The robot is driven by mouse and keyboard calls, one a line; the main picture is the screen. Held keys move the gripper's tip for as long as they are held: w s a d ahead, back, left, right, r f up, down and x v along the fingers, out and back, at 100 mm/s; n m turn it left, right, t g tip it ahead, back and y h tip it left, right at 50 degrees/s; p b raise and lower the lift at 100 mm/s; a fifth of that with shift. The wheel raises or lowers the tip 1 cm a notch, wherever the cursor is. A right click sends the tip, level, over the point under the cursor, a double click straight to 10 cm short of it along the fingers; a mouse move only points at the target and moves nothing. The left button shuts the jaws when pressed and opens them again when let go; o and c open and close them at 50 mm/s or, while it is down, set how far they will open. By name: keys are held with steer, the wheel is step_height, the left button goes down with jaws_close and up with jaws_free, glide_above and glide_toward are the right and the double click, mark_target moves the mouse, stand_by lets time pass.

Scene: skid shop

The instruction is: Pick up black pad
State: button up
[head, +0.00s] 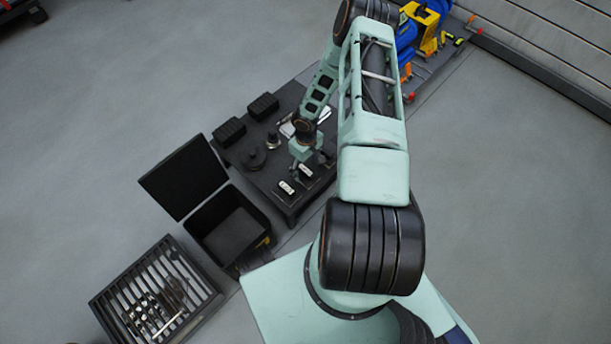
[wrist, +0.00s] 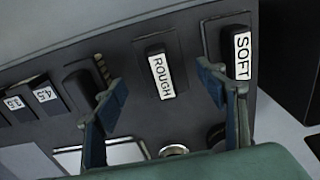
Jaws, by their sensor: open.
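Several black pads lie on the dark table (head: 286,208). In the wrist view, a black pad with a white ROUGH label (wrist: 161,72) lies between and beyond my fingertips. Another black pad with a white SOFT label (wrist: 239,52) lies to its right. In the head view, two small black pieces with white labels, one of them here (head: 286,188), lie near the table's front edge. My gripper (wrist: 161,80) is open and empty, its blue-green fingers apart and pointing down at the table. It also shows above the table in the head view (head: 313,160).
Two black blocks (head: 230,131) (head: 263,106) and a round black piece (head: 256,159) stand farther left on the table. An open black case (head: 213,207) and a slatted crate (head: 122,292) are at lower left. Blue and yellow equipment (head: 425,30) stands at upper right.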

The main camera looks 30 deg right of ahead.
mark_target(306, 170)
step_height(306, 170, down, 4)
steer(key=shift+s+a+r+b, duration=0.1)
steer(key=shift+s+a+b, duration=0.05)
steer(key=shift+b, duration=0.45)
steer(key=c, duration=1.2)
steer(key=shift+c, duration=0.2)
steer(key=shift+r, duration=0.45)
step_height(306, 170, up, 2)
steer(key=shift+r+p, duration=0.2)
steer(key=shift+p, duration=0.5)
steer(key=s+a+r+p, duration=0.1)
steer(key=s+a+r, duration=0.1)
steer(key=a+r, duration=0.3)
steer(key=s+a+r, duration=0.3)
steer(key=a+r, duration=0.1)
steer(key=a, duration=0.3)
steer(key=shift+s+a+r+p, duration=0.35)
